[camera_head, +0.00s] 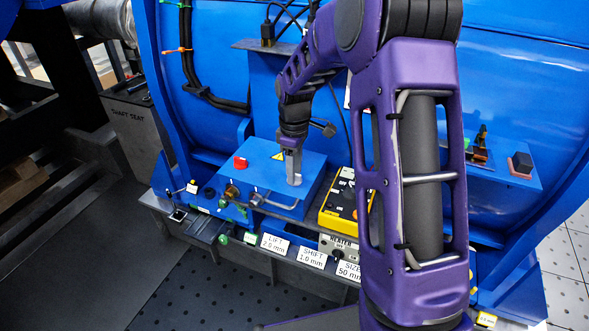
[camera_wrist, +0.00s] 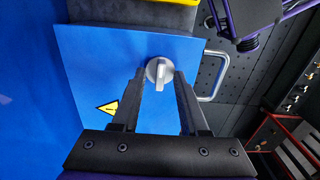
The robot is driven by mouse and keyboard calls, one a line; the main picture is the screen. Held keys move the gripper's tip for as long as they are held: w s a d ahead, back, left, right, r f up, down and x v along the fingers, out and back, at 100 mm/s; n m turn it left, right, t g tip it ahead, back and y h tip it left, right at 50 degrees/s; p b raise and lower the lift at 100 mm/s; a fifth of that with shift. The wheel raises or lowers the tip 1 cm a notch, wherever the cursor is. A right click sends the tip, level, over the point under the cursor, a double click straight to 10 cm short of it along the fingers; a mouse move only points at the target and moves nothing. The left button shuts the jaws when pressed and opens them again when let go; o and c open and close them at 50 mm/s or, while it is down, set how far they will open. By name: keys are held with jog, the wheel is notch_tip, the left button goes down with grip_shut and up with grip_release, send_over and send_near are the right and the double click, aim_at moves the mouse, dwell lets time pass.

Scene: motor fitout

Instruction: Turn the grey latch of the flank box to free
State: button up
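The flank box (camera_head: 262,175) is a blue box with a yellow warning triangle on its top; it also fills the left and middle of the wrist view (camera_wrist: 95,65). The grey latch (camera_wrist: 159,72) is a round knob with a raised bar, near the box edge in the wrist view. Its bar runs nearly up and down in that picture. My gripper (camera_head: 293,168) points down onto the box top. In the wrist view my gripper (camera_wrist: 158,80) has its fingers apart, one on each side of the latch, with gaps to the bar. In the head view my gripper hides the latch.
A yellow device (camera_head: 345,208) stands close on the right. Labels and small fittings line the ledge below. A blue curved housing (camera_head: 225,70) rises behind.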

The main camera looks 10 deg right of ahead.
jog(key=shift+r, duration=0.15)
notch_tip(320, 180, up, 17)
jog(key=p, duration=0.1)
jog(key=shift+p, duration=0.4)
jog(key=shift+r, duration=0.1)
